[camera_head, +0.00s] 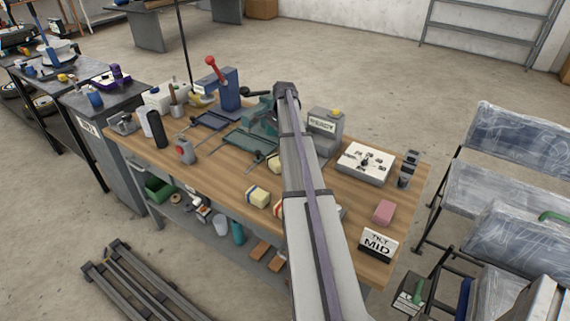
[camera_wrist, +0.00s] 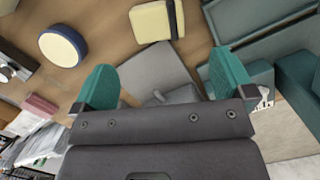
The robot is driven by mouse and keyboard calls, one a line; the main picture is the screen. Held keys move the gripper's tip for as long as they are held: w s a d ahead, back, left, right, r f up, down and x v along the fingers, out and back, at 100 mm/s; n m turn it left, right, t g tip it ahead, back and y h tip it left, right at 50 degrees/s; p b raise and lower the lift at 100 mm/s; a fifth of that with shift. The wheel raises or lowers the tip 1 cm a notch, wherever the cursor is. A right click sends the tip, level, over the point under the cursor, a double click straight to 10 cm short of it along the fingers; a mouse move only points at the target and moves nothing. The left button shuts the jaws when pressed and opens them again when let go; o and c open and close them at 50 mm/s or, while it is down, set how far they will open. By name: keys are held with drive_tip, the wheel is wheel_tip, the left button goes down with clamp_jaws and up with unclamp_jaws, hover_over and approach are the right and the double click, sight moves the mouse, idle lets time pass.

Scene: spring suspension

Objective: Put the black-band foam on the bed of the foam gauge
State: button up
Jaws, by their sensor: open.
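The black-band foam (camera_wrist: 151,23) is a cream block with a dark band near one end. It lies on the wooden bench at the top of the wrist view, beyond my fingertips. In the head view, a cream block (camera_head: 275,164) beside my arm appears to be the same foam. My gripper (camera_wrist: 164,70) has two teal fingers spread wide with nothing between them. A grey plate-like part (camera_wrist: 150,72) shows beyond and between the fingers; I cannot tell whether it belongs to the foam gauge. A grey device marked READY (camera_head: 325,125) stands right of my arm, partly hidden.
A cream foam with a coloured band (camera_head: 257,196) lies near the front edge. A round blue-banded piece (camera_wrist: 62,46) lies left in the wrist view. A pink block (camera_head: 384,212), MID sign (camera_head: 378,245) and white board (camera_head: 365,163) are at right. A red-handled press (camera_head: 225,85) stands behind.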

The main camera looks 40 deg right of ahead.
sight(276, 159)
drive_tip(key=f+b, duration=0.4)
drive_tip(key=a+f+b, duration=0.1)
drive_tip(key=f+b, duration=0.1)
drive_tip(key=shift+w, duration=0.1)
drive_tip(key=f+b, duration=0.5)
drive_tip(key=shift+a+f, duration=0.1)
drive_tip(key=shift+a, duration=0.15)
drive_tip(key=shift+r, duration=0.25)
drive_tip(key=shift+c, duration=0.3)
drive_tip(key=c, duration=0.8)
wheel_tip(276, 159, up, 10)
drive_tip(key=p, duration=1)
drive_tip(key=shift+r+p, duration=0.15)
drive_tip(key=shift+p, duration=0.2)
